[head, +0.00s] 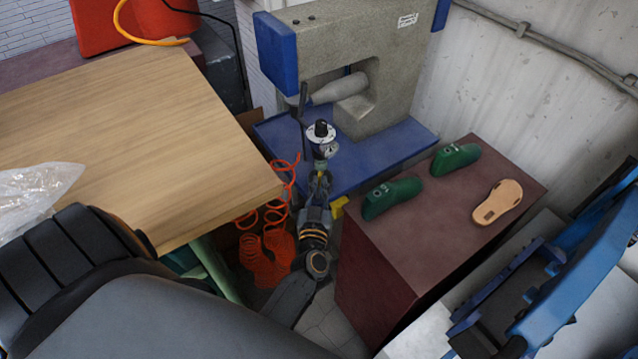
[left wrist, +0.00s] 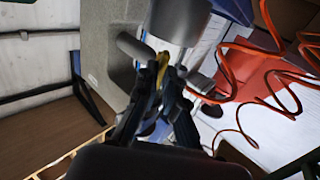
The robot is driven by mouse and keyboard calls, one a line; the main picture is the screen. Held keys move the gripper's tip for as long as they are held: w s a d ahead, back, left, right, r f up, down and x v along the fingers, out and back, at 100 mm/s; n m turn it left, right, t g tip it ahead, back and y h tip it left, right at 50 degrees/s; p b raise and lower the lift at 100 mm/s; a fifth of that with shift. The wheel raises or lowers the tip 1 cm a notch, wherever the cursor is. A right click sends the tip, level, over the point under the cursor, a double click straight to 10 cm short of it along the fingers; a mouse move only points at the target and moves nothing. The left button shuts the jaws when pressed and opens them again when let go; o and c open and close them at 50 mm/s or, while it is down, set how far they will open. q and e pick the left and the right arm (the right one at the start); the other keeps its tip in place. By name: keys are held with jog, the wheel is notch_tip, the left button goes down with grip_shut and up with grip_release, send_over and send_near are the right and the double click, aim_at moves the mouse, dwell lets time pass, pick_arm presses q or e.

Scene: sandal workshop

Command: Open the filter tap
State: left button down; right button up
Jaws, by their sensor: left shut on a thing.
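The filter (head: 322,148), with a black knob on top and a pale collar, stands upright in front of the blue base of the grey machine. My left gripper (head: 319,183) is right at the lower part of the filter. In the left wrist view, the fingers of my left gripper (left wrist: 163,78) are closed around a small yellow lever, the tap (left wrist: 164,60), below a grey cylindrical body. The fingers hide part of the tap, so its exact angle is hard to tell. My right gripper is not in view.
A coiled orange hose (head: 266,258) hangs left of my left arm. A wooden table (head: 120,130) lies to the left. A dark red bench (head: 445,215) with green lasts (head: 391,197) and a tan sole (head: 497,201) stands right. The grey machine (head: 365,50) is behind.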

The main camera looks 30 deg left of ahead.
pick_arm(q)
jog(key=c, duration=1.5)
grip_release()
jog(key=shift+o, duration=0.2)
